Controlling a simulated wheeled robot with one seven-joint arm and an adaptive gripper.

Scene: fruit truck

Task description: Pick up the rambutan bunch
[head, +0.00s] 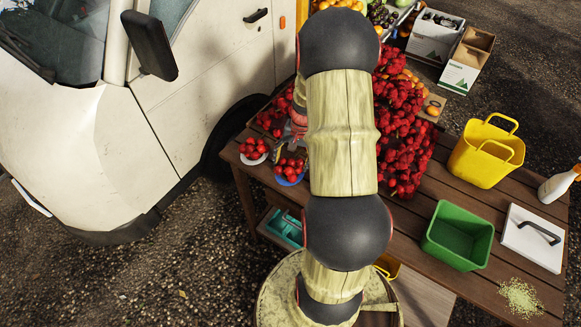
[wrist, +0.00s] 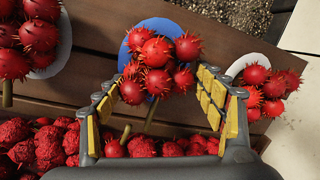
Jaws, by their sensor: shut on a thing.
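A rambutan bunch (wrist: 157,62) of several red spiny fruits with a stem lies between my gripper's fingers, over a blue plate (wrist: 142,25). My gripper (wrist: 160,82) has yellow pads and is shut on this bunch, with fingers on both its sides. Whether the bunch touches the plate is unclear. In the head view the bunch (head: 290,167) shows beside my arm, above the blue plate (head: 289,181); my gripper (head: 284,141) is partly hidden there. Another rambutan bunch (wrist: 266,90) sits on a white plate (wrist: 247,62) at the right, and a third (wrist: 20,45) is at the upper left.
A heap of red fruit (wrist: 40,145) lies close below the gripper. On the wooden table (head: 413,232) stand a green bin (head: 458,235), a yellow basket (head: 486,153) and a white lidded box (head: 533,238). A white vehicle (head: 60,160) stands left of the table.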

